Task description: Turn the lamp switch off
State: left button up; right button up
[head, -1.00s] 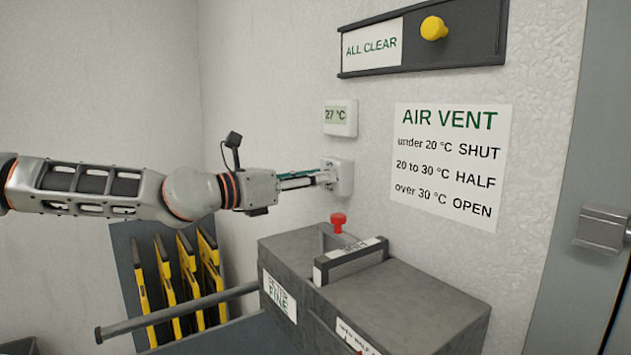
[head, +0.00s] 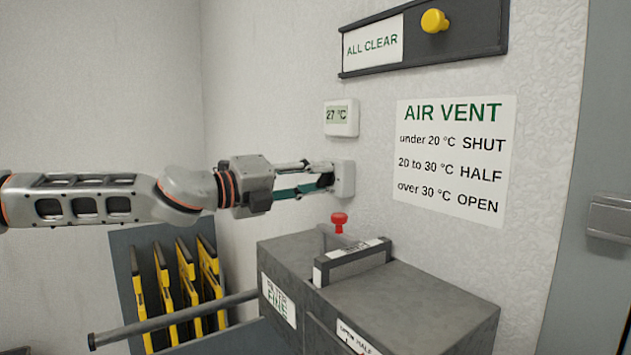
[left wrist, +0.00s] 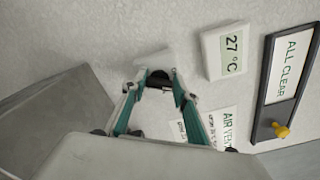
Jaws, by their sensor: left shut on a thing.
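The lamp switch (head: 346,178) is a small white box on the wall, below the thermometer, with a dark knob on its face. My left gripper (head: 328,176) reaches it from the left, and its fingers are shut on the knob. In the left wrist view the two teal-lined fingers (left wrist: 160,82) close in around the dark knob, with the white switch body behind. The fingers hide most of the knob, so I cannot tell its setting. My right gripper is in neither view.
A 27 °C thermometer (head: 341,117) hangs just above the switch. The AIR VENT sign (head: 452,152) and the ALL CLEAR slider panel (head: 470,38) are to the right. Yellow-edged plates (head: 165,285) stand at lower left.

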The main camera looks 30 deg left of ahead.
pick_arm(q)
jog(key=n, duration=0.5)
jog(key=shift+f+n, duration=0.15)
jog(key=shift+n, duration=0.25)
dwell(0.4)
jog(key=o, duration=1.1)
jog(key=shift+s, duration=0.15)
jog(key=v, duration=1.1)
jog(key=shift+s+a, duration=0.15)
jog(key=shift+s, duration=0.2)
